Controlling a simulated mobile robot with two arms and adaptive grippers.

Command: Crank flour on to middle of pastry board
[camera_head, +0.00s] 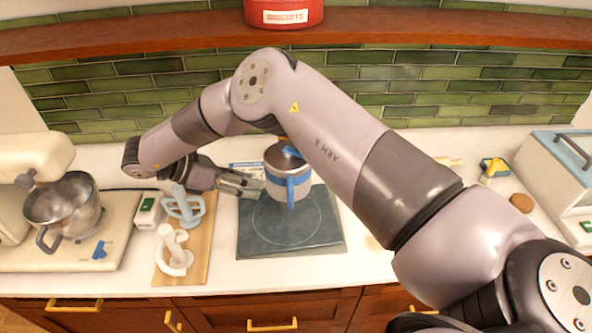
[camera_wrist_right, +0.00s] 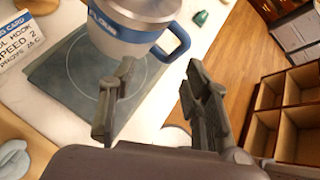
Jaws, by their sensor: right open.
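The flour sifter (camera_head: 272,184) is a white cup with a blue band, a blue side handle (camera_head: 292,190) and a blue piece on top. It is upright over the rear part of the dark pastry board (camera_head: 265,245), which has a circle marked on it. I cannot tell whether it touches the board. My right gripper (camera_head: 250,184) is left of the sifter in the head view. In the right wrist view the gripper (camera_wrist_right: 158,82) is open and empty, with the sifter (camera_wrist_right: 120,30) and its handle (camera_wrist_right: 178,42) beyond the fingertips. My left gripper is not in view.
A stand mixer with a metal bowl (camera_head: 64,207) is at the left. A card (camera_wrist_right: 25,35) stands behind the pastry board. A red canister (camera_head: 284,14) sits on the shelf above. My right arm crosses the counter.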

